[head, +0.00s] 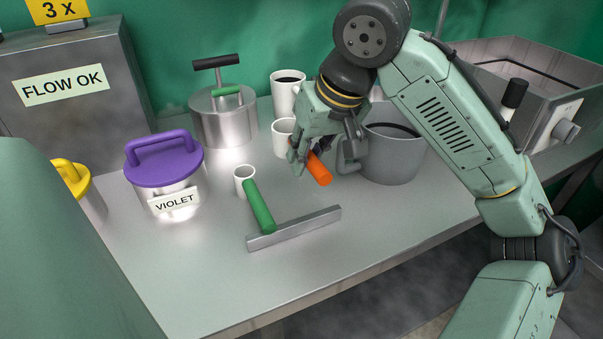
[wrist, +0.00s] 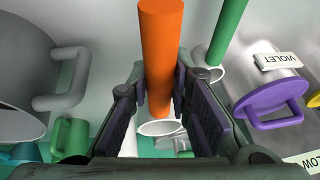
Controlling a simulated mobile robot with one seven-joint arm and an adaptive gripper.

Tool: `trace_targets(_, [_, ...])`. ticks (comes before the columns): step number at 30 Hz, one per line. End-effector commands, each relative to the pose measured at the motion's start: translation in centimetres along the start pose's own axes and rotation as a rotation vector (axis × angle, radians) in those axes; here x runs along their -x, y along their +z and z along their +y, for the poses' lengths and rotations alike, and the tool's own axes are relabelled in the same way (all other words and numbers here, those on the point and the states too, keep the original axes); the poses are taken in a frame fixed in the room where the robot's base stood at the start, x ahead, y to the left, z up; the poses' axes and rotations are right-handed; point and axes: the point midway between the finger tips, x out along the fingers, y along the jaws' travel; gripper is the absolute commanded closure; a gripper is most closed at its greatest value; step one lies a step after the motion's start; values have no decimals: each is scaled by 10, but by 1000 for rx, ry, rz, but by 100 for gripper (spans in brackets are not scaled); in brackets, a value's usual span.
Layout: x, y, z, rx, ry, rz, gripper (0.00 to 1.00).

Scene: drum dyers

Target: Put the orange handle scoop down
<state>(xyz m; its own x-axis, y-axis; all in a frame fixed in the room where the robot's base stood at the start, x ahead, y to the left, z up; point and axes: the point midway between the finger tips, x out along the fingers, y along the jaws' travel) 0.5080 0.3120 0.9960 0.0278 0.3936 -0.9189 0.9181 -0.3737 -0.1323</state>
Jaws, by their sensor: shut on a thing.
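My gripper (head: 320,158) is shut on the orange handle (head: 319,168) of the scoop, above the table behind the metal bar. The handle slants down toward the front right in the head view. In the wrist view the orange handle (wrist: 158,55) stands between my fingers (wrist: 162,92). A white round rim (wrist: 162,128) shows at the handle's lower end there; I cannot tell whether it is the scoop's cup. In the head view my fingers hide the scoop's other end.
A green handle scoop (head: 259,206) lies with its handle against the metal bar (head: 295,229). A violet-lidded pot (head: 165,170) stands left, a metal pot (head: 222,120) behind. White cups (head: 286,92) and a grey bucket (head: 395,158) are near my gripper. The table front (head: 200,280) is clear.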

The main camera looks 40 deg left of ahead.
Motion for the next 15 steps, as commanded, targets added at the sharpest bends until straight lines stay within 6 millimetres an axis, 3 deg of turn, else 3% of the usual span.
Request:
trace_targets(3, [-18, 8, 3, 0, -1, 0, 100])
trace_targets(15, [-58, 24, 9, -3, -1, -1, 100])
